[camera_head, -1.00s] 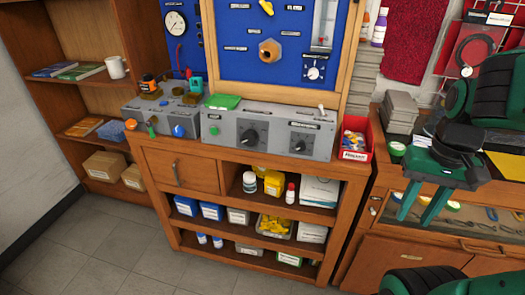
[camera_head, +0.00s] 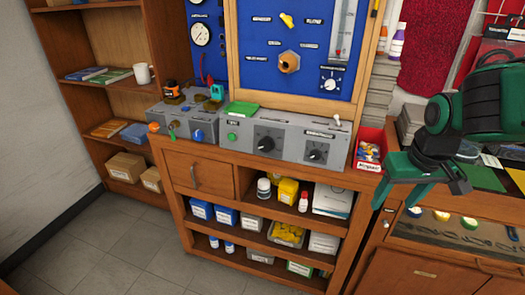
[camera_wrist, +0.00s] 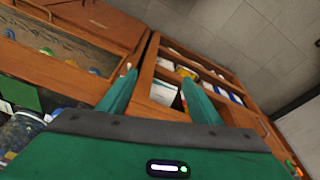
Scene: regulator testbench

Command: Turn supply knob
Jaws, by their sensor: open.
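A grey panel box (camera_head: 240,133) on the wooden cabinet carries two black knobs, a left one (camera_head: 267,143) and a right one (camera_head: 316,151). A smaller grey box (camera_head: 176,131) to its left carries a blue knob (camera_head: 197,135). The labels are too small to read, so I cannot tell which is the supply knob. My green gripper (camera_head: 422,196) is open and empty, right of the panel box and apart from every knob. In the wrist view, my gripper (camera_wrist: 159,76) points at the cabinet shelves.
A red bin (camera_head: 369,151) stands at the panel box's right end, close to my gripper. A green object (camera_head: 239,109) lies on top of the box. Shelves below hold bottles and boxes. A glass-fronted case (camera_head: 440,238) is at the right. The floor (camera_head: 120,255) in front is clear.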

